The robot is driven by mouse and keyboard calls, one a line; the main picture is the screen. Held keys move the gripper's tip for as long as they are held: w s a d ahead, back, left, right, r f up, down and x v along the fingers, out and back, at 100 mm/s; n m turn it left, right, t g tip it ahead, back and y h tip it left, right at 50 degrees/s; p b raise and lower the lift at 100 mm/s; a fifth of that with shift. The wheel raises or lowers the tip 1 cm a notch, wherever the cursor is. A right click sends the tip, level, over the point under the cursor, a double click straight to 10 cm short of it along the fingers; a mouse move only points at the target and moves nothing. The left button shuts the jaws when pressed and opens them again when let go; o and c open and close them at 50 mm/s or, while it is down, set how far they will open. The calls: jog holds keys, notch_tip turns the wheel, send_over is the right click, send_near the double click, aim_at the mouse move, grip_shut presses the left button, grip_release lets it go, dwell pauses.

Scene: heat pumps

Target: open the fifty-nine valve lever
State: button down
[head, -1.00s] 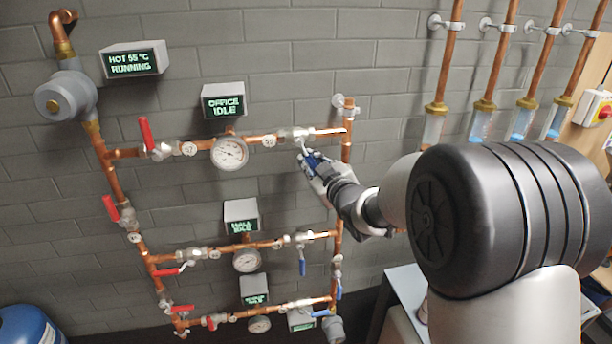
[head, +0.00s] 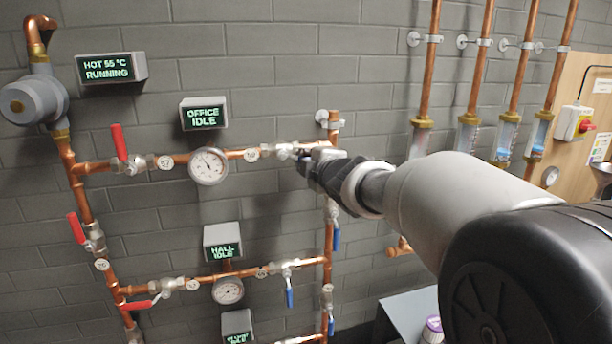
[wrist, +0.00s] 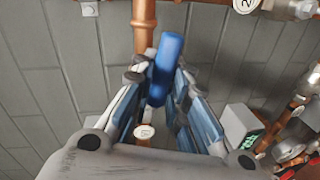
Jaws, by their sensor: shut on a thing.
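The upper-right valve (head: 287,151) sits on the office line, the top copper pipe. My gripper (head: 308,163) is at its right side, close to the pipe, and hides the valve's lever in the head view. In the wrist view, my gripper's fingers (wrist: 155,84) are closed around a blue lever (wrist: 168,60), one finger on each side. A round white tag (wrist: 145,132) shows beyond the fingers, but its number is too small to read surely. I cannot read a fifty-nine in the head view.
A pressure gauge (head: 209,165) is left of the valve. A vertical copper pipe (head: 328,250) with another blue lever (head: 336,240) runs close below my gripper. The hall line (head: 200,284) lies lower. Flow tubes (head: 465,140) hang at right.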

jog(key=shift+r+n+b, duration=0.4)
jog(key=shift+n+b, duration=0.25)
jog(key=shift+n, duration=0.15)
jog(key=shift+r, duration=0.1)
jog(key=c, duration=1.6)
grip_release()
jog(key=shift+o, duration=0.2)
jog(key=shift+s, duration=0.1)
jog(key=v, duration=1.2)
jog(key=shift+a, duration=0.15)
